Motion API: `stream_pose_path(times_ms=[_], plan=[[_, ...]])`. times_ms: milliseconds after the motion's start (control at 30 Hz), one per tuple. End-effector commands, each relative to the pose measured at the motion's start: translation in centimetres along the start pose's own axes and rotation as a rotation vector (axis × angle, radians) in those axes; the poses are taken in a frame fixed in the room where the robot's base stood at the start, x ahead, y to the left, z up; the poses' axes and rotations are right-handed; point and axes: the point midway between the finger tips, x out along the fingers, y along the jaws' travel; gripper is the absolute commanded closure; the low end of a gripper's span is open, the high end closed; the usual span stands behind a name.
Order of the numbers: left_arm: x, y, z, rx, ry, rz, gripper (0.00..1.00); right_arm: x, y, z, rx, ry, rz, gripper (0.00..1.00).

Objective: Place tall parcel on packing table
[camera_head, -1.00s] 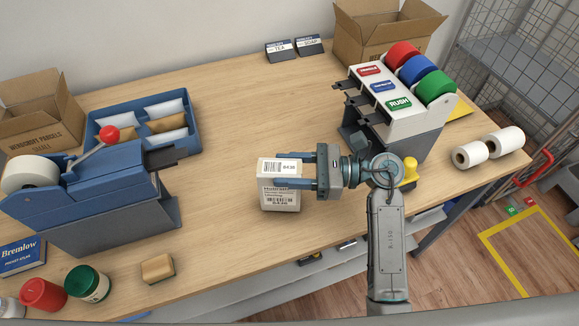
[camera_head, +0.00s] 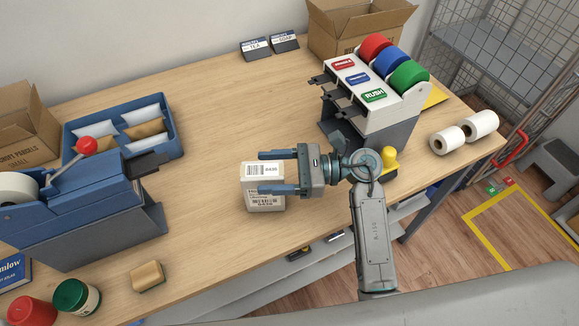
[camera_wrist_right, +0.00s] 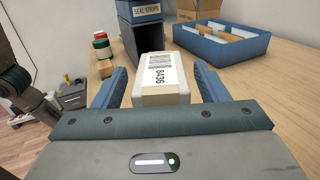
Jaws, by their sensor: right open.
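The tall parcel (camera_head: 265,202), a white box with a barcode label on top and print on its side, stands upright on the packing table (camera_head: 215,255). My right gripper (camera_head: 262,171) is open, its blue fingers pointing left over the parcel in the head view. In the right wrist view the parcel (camera_wrist_right: 163,80) lies between the two open fingers (camera_wrist_right: 160,88), with a gap on each side. My left gripper is not in view.
A blue dispenser (camera_head: 80,205) and a blue tray of envelopes (camera_head: 75,148) stand left. A label dispenser (camera_head: 375,115) stands behind my right arm. The table around the parcel is clear.

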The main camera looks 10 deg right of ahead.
Motion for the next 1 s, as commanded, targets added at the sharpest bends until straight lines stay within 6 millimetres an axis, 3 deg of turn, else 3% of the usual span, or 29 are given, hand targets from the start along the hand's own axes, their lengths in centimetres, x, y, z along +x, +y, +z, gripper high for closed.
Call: stream_pose_path(times_ms=[700, 1000], plan=[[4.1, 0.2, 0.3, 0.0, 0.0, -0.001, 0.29, -10.2, 0.0, -0.3, -0.001, 0.005, 0.0, 0.33], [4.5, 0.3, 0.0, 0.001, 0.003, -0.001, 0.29, -11.9, 0.0, 0.0, 0.0, 0.001, 0.0, 0.33]])
